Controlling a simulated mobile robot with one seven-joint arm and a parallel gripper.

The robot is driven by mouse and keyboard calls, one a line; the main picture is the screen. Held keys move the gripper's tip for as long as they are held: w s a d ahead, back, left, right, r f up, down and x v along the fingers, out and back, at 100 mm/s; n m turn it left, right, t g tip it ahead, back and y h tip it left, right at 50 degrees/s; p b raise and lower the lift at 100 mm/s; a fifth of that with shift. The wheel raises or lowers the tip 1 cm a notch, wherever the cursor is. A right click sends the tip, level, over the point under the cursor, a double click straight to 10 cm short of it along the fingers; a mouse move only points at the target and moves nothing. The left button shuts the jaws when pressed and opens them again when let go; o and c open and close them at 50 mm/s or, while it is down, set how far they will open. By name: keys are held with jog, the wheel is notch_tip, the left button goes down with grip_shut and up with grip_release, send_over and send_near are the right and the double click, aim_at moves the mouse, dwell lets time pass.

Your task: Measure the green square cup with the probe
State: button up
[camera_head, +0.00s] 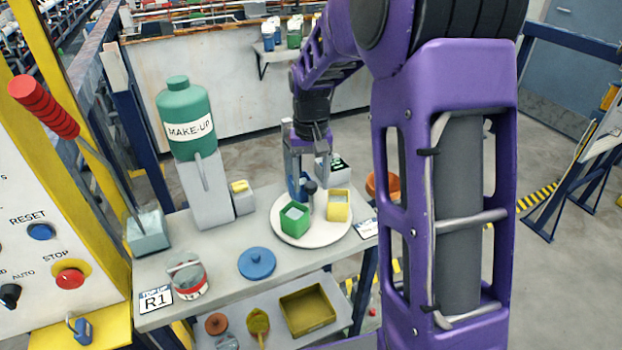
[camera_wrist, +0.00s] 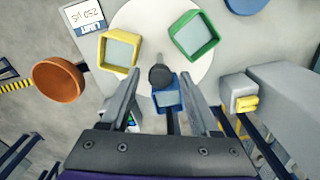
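The green square cup (camera_head: 294,219) stands upright on a white round plate (camera_head: 318,238), with a pale grey surface inside. In the wrist view the green cup (camera_wrist: 212,42) is at the top right. A dark round-headed piece, apparently the probe (camera_head: 311,187), is just below my gripper (camera_head: 308,180). In the wrist view this probe (camera_wrist: 160,77) shows between the fingertips, beside a blue square cup (camera_wrist: 168,98). My gripper (camera_wrist: 161,78) is open, with gaps visible on both sides of the dark head.
A yellow square cup (camera_head: 339,205) stands right of the green one. A small meter (camera_head: 338,166) is behind, an orange bowl (camera_head: 384,184) at right. The green MAKE-UP bottle (camera_head: 187,115) on its grey stand is tall at left. A blue lid (camera_head: 257,263) lies in front.

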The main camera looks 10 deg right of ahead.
grip_shut()
jog(key=shift+r, duration=0.1)
dwell(1.1)
